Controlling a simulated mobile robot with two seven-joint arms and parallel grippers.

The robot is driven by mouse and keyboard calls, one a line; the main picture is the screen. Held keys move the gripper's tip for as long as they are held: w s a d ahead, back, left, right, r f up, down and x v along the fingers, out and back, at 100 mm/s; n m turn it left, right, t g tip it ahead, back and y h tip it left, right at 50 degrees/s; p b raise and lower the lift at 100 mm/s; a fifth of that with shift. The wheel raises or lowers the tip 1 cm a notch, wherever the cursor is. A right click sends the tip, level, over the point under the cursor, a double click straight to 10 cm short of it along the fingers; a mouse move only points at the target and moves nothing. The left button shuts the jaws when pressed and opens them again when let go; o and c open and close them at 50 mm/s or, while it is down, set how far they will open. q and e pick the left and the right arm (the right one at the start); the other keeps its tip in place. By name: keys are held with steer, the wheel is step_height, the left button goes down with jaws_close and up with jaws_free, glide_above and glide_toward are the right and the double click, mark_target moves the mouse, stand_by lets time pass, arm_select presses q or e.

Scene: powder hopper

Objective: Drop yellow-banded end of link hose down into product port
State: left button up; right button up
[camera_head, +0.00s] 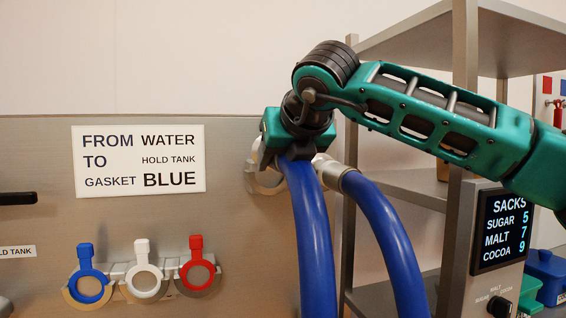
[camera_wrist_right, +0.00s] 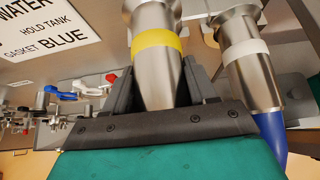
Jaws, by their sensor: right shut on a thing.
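My right gripper (camera_head: 292,150) is shut on the yellow-banded end (camera_wrist_right: 156,44) of the link hose. In the right wrist view this end is a metal fitting with a yellow band, between the two dark fingers (camera_wrist_right: 160,88). In the head view the gripper covers most of it, and the blue hose (camera_head: 312,235) hangs below. The other hose end, with a white band (camera_wrist_right: 247,48), is beside it; its metal coupling (camera_head: 334,173) shows in the head view. I cannot pick out the product port. My left gripper is not in view.
A sign (camera_head: 139,161) is on the metal panel (camera_head: 40,150). Blue (camera_head: 88,272), white (camera_head: 142,270) and red (camera_head: 197,268) ring clamps hang below it. A shelf rack (camera_head: 390,187) and a display (camera_head: 503,231) stand at the right.

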steer(key=shift+r, duration=0.85)
steer(key=shift+s+d+f+b, duration=0.1)
steer(key=shift+s+f+b, duration=0.1)
steer(key=shift+f+b, duration=0.1)
steer(key=shift+s+d+b, duration=0.2)
steer(key=shift+s+b, duration=0.4)
steer(key=shift+b, duration=0.05)
steer(key=shift+s+d+b, duration=0.2)
steer(key=shift+s+b, duration=0.4)
steer(key=s+b, duration=0.1)
steer(key=s+d+b, duration=0.1)
steer(key=s, duration=0.1)
steer(key=s+b, duration=0.2)
steer(key=shift+d, duration=0.35)
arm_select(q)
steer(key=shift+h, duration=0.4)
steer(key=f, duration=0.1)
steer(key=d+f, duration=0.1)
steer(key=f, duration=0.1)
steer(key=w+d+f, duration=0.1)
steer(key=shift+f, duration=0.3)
arm_select(e)
steer(key=shift+s+d+r, duration=0.1)
steer(key=shift+s+r, duration=0.05)
steer(key=shift+s, duration=0.25)
